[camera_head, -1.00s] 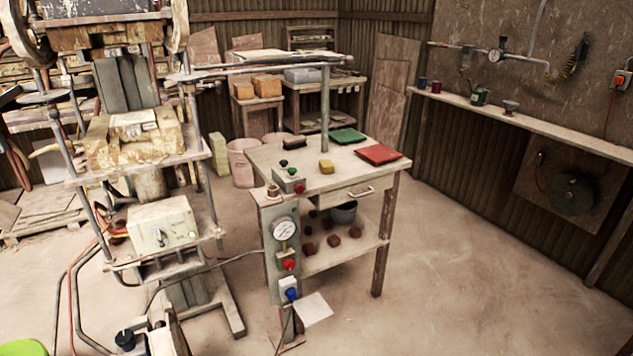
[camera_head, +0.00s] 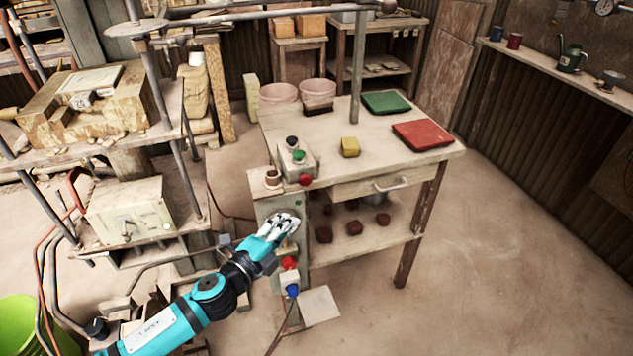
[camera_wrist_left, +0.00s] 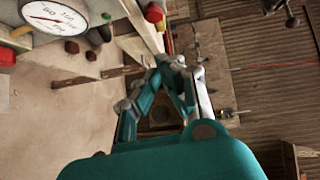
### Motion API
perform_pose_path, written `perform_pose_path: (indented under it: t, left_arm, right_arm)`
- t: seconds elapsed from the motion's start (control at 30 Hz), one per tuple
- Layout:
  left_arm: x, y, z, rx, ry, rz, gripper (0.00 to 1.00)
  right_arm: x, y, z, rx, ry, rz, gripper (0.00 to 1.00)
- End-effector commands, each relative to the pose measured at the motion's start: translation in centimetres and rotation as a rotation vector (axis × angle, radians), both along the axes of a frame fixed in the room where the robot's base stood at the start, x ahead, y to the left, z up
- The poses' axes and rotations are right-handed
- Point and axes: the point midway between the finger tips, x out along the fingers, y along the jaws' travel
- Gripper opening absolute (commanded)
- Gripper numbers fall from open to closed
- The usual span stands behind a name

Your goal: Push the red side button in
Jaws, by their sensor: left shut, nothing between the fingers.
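A red button (camera_head: 305,179) sticks out of the front side of the small grey control box (camera_head: 296,160) at the table's near left corner. A second red knob (camera_head: 289,263) sits lower on the grey panel below the table top. My left gripper (camera_head: 288,221) is shut and empty in front of the panel, between the two and apart from the upper button. It hides the gauge in the head view. In the left wrist view, the upper red button (camera_wrist_left: 153,12) is at the top, beyond the fingertips (camera_wrist_left: 168,65); the gauge (camera_wrist_left: 54,16) is at upper left. My right gripper is out of view.
A blue knob (camera_head: 292,290) sits below the lower red knob. The box top has green and black buttons. A yellow block (camera_head: 350,147), green tray (camera_head: 386,103) and red tray (camera_head: 422,135) lie on the table (camera_head: 330,170). The press (camera_head: 100,120) stands left; floor at right is clear.

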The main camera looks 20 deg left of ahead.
Motion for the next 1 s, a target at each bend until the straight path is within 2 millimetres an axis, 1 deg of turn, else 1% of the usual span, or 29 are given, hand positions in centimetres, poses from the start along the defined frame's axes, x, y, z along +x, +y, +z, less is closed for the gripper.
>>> perform_pose_path:
  t: [0.03,0.1,0.2,0.27,0.37,0.47,0.6,0.67,0.8,0.87,1.0]
  left_arm:
    - [0.0,0.0,0.0,0.000,0.000,0.000,0.00]
    - [0.0,0.0,0.0,0.000,0.001,0.000,0.00]
    - [0.0,0.0,-0.1,-0.001,0.001,0.001,0.00]
    - [0.1,0.0,0.0,-0.001,0.001,0.001,0.00]
    - [0.7,-0.1,-0.1,-0.001,0.002,0.002,0.00]
    - [1.9,-0.5,0.0,-0.002,0.000,0.002,0.00]
    - [4.7,-1.2,-0.1,-0.002,0.000,0.004,0.00]
    - [5.9,-1.6,-0.2,-0.002,0.000,0.003,0.00]
    - [8.8,-2.5,-0.5,-0.004,0.001,0.003,0.00]
    - [9.9,-2.9,-0.6,-0.003,0.000,0.002,0.00]
    - [11.7,-1.6,-1.0,-0.001,0.004,0.004,0.00]
  right_arm:
    - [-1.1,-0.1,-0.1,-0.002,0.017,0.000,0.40]
    - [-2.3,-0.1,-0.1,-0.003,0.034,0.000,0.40]
    - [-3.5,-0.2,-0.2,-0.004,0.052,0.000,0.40]
    - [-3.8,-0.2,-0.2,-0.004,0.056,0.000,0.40]
    - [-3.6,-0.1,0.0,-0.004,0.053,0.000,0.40]
    - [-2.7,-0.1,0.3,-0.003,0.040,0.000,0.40]
    - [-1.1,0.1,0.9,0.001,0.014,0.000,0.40]
    - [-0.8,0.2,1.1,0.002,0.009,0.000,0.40]
    - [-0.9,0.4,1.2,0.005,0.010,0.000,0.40]
    - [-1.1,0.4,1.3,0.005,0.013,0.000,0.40]
    - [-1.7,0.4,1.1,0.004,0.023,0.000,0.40]
